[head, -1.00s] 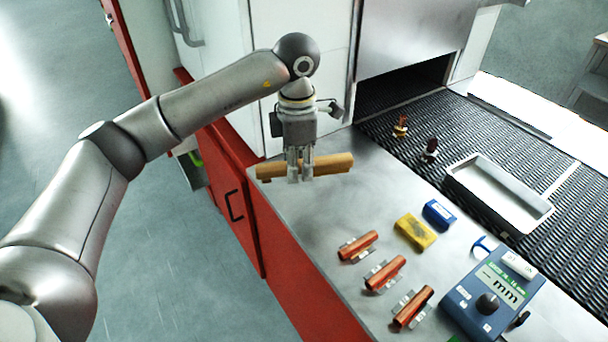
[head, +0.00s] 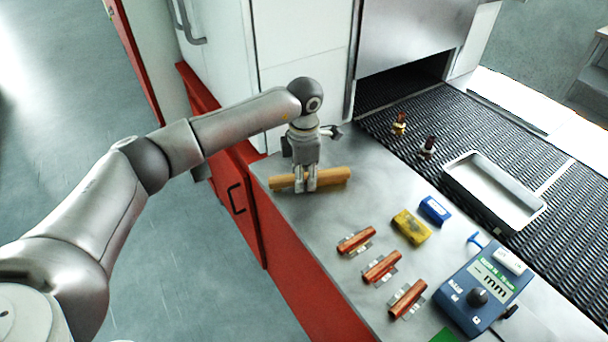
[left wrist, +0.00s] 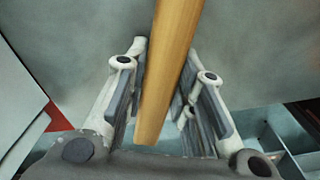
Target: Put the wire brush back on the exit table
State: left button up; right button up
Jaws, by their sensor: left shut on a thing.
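The wire brush shows as a long tan wooden bar (head: 331,177) at the back left end of the grey exit table (head: 330,216). My left gripper (head: 305,188) points down and is shut on the middle of it. In the left wrist view the wooden bar (left wrist: 168,70) runs between the two finger pads (left wrist: 158,105). Any bristles are hidden. The brush is over the tabletop, close to it; I cannot tell whether it touches. My right gripper is not in view.
On the table are several red-brown pieces (head: 381,267), a yellow block (head: 411,227), a blue block (head: 435,209) and a blue meter (head: 480,295). The mesh belt (head: 400,165) carries a white tray (head: 490,190) and two small fittings. A white cabinet (head: 300,50) stands behind the gripper.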

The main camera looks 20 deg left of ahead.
pick_arm(q)
jog(key=shift+f, duration=0.15)
jog(key=o, duration=0.9)
jog(key=shift+o, duration=0.5)
notch_tip(320, 180, up, 12)
jog(key=b, duration=0.3)
jog(key=shift+r, duration=0.2)
